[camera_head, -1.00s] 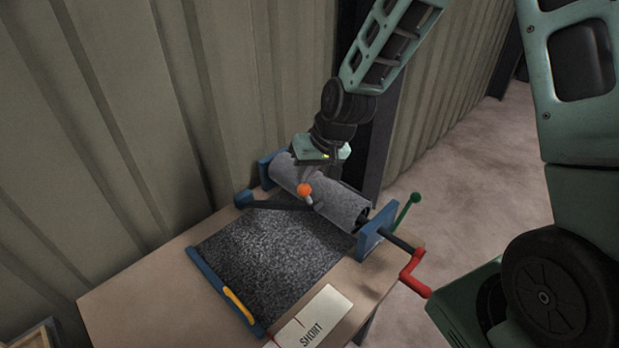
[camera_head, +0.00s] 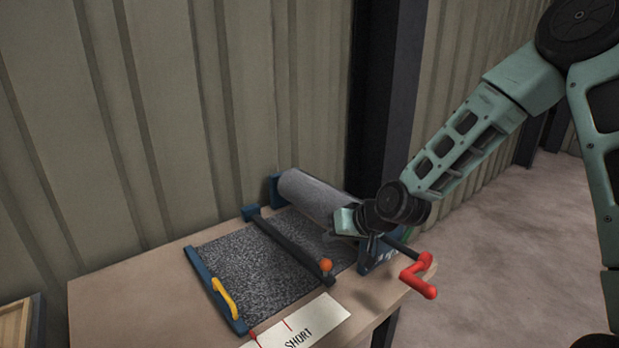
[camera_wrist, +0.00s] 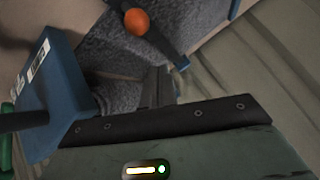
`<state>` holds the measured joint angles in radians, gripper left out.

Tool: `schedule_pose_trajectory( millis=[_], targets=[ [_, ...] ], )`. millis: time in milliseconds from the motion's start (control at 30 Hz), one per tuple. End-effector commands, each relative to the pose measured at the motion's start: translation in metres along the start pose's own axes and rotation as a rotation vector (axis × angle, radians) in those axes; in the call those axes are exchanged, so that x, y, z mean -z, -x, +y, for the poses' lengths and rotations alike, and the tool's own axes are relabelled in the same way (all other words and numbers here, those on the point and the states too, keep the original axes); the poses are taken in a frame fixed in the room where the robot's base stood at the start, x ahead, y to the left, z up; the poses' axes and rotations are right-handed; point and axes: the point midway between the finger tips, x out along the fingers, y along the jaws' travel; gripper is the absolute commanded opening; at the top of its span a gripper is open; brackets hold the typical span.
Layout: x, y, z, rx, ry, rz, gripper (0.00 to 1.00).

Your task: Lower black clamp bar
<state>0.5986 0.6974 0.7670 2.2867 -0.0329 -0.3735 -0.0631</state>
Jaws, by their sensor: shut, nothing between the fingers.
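The black clamp bar (camera_head: 288,243) lies low across the grey speckled sheet (camera_head: 250,268), its far end at a blue pivot block. Its orange knob (camera_head: 326,265) is at the near end; I cannot tell whether the bar presses on the sheet. In the wrist view the knob (camera_wrist: 137,22) is at the top, with part of the bar (camera_wrist: 165,45) beside it. My gripper (camera_head: 338,226) is shut and empty, apart from the knob, over the near end of the grey roll (camera_head: 310,194). In the wrist view my gripper (camera_wrist: 157,85) points toward the roll's surface.
A blue end bracket (camera_head: 375,254) with a red crank (camera_head: 416,275) stands close to my gripper. A yellow handle (camera_head: 225,298) sits on the blue sheet-end bar. A "SHORT" card (camera_head: 300,325) lies on the table's front. The corrugated wall (camera_head: 200,120) is behind.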

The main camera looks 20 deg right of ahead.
Motion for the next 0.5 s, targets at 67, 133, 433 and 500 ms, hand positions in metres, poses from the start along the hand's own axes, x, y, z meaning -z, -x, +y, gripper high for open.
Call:
schedule_pose_trajectory(
  millis=[67,133,433,500],
  targets=[
    [-0.013,-0.009,0.008,-0.001,-0.001,0.000,0.00],
    [-0.020,-0.015,0.012,0.000,-0.001,-0.001,0.00],
    [-0.039,-0.034,0.024,-0.001,-0.001,-0.004,0.00],
    [-0.042,-0.036,0.025,-0.001,-0.002,-0.008,0.00]
  ],
)
